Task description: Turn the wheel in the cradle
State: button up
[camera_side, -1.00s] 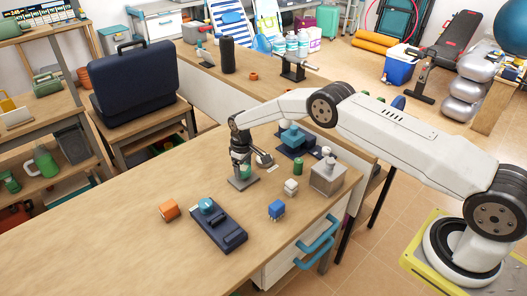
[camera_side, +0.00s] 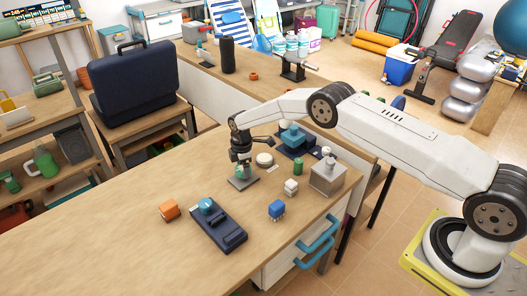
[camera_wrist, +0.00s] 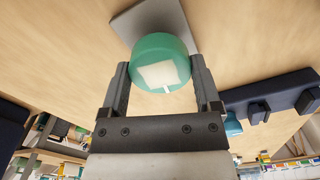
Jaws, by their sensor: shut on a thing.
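The wheel (camera_wrist: 160,50) is a round teal-green piece with a pale square patch and a short white mark on its face. It sits over a grey plate (camera_wrist: 126,20), seen in the wrist view, which also shows in the side view (camera_side: 246,183). My gripper (camera_wrist: 163,84) has one finger on each side of the wheel and is shut on it. In the side view my gripper (camera_side: 241,174) points down over the plate, hiding most of the wheel. I cannot make out the cradle's shape beneath the wheel.
A navy device with a teal knob (camera_side: 220,227) and an orange block (camera_side: 169,210) lie in front. The left tabletop is clear.

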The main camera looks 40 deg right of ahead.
jog(key=shift+n, duration=0.9)
jog(key=o, duration=1.1)
jog(key=shift+c, duration=0.2)
jog(key=shift+r, duration=0.15)
jog(key=shift+r, duration=3.75)
jog(key=shift+r, duration=0.15)
